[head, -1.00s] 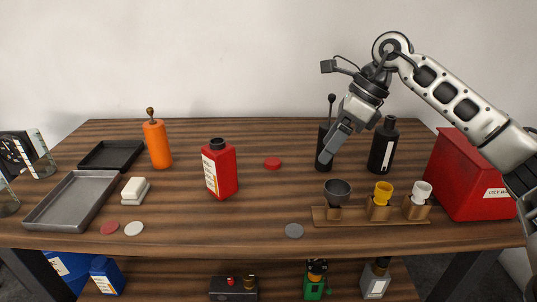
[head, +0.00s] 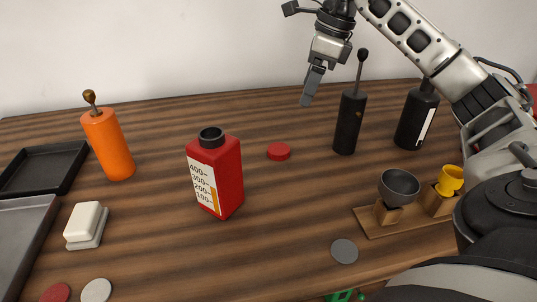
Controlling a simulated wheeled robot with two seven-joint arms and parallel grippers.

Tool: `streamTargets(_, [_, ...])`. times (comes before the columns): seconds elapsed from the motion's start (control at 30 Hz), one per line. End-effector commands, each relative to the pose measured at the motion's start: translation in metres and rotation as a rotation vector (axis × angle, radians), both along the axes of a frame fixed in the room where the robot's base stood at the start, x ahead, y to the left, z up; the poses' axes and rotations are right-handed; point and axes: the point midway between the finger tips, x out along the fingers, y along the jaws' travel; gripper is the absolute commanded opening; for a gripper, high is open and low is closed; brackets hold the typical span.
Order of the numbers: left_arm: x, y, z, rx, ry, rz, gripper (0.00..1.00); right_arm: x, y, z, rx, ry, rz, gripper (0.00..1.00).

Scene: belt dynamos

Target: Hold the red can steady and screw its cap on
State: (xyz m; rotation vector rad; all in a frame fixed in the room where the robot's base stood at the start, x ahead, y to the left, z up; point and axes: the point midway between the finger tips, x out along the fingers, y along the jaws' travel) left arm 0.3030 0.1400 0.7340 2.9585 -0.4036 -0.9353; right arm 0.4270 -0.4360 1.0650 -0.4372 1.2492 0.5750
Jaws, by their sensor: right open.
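The red can (head: 226,178) stands upright on the wooden table, left of the middle. Its dark neck is uncapped, and a white scale label is on its front. A red cap (head: 279,151) lies flat on the table to the right of the can. My right gripper (head: 309,88) hangs above the back of the table, higher than the cap and to its right. It points downward, is open and holds nothing. It is apart from both can and cap. My left gripper is not in view.
A black bottle with a rod (head: 348,122) and another black bottle (head: 416,118) stand right. A funnel rack (head: 383,224) and a grey disc (head: 344,251) are at front right. An orange bottle (head: 110,147), white blocks (head: 86,224) and trays (head: 45,165) are left.

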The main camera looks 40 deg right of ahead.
Motion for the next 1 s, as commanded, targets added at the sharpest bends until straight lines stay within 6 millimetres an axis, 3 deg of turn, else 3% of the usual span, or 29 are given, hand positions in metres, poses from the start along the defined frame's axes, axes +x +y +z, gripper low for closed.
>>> streamTargets(0.4, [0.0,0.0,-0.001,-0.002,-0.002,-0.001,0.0,0.001,0.001,-0.007,0.0,0.003,0.001,0.72])
streamTargets(0.8, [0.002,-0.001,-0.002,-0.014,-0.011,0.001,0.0,0.017,0.015,-0.083,0.001,0.005,0.002,0.72])
streamTargets(1.0, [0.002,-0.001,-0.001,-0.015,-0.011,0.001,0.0,0.022,0.019,-0.103,0.001,0.001,0.0,0.72])
